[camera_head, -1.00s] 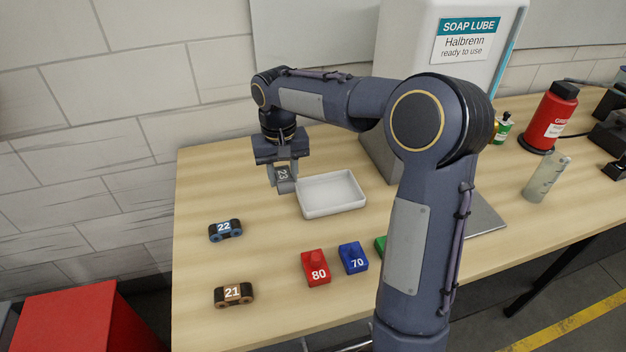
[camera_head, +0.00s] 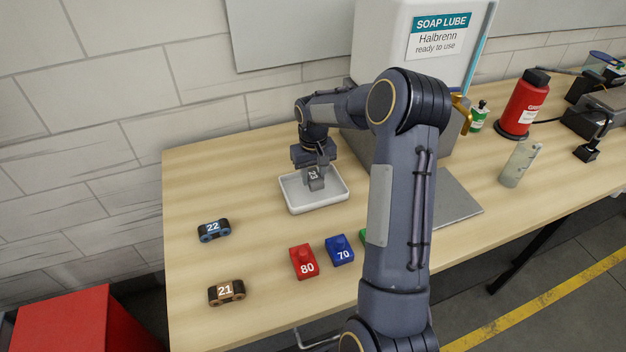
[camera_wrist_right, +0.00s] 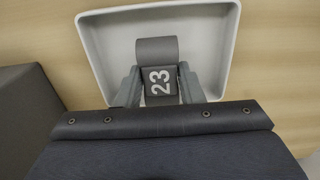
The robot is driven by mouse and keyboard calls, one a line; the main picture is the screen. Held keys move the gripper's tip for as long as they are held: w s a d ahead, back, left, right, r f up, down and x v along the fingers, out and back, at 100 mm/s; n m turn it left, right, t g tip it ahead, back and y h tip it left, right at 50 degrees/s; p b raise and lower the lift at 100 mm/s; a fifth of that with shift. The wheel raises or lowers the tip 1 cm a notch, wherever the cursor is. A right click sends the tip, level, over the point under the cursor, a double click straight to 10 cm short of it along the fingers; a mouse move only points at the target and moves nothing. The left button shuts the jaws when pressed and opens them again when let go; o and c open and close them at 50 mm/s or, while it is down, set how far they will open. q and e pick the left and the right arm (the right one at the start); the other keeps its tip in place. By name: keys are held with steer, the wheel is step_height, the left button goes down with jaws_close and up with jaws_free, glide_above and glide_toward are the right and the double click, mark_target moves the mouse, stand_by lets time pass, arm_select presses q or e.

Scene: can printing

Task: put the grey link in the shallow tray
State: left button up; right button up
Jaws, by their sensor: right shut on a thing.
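The grey link (camera_head: 315,180), marked 23, is between the fingers of my right gripper (camera_head: 314,172), which is shut on it. The link is over the inside of the shallow white tray (camera_head: 296,203); I cannot tell whether it touches the tray floor. In the right wrist view the link (camera_wrist_right: 157,52) shows between both fingertips (camera_wrist_right: 160,84), with the tray (camera_wrist_right: 92,47) around and below it. My left gripper is not in view.
A blue link (camera_head: 213,230) marked 22 and a brown link (camera_head: 226,291) marked 21 lie on the left of the table. A red block (camera_head: 304,262) and a blue block (camera_head: 340,250) stand in front of the tray. The soap lube machine (camera_head: 420,75) stands behind my arm.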

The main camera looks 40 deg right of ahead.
mark_target(313, 176)
steer(key=shift+f, duration=1.45)
steer(key=shift+f, duration=0.2)
steer(key=o, duration=1.1)
steer(key=shift+r, duration=0.1)
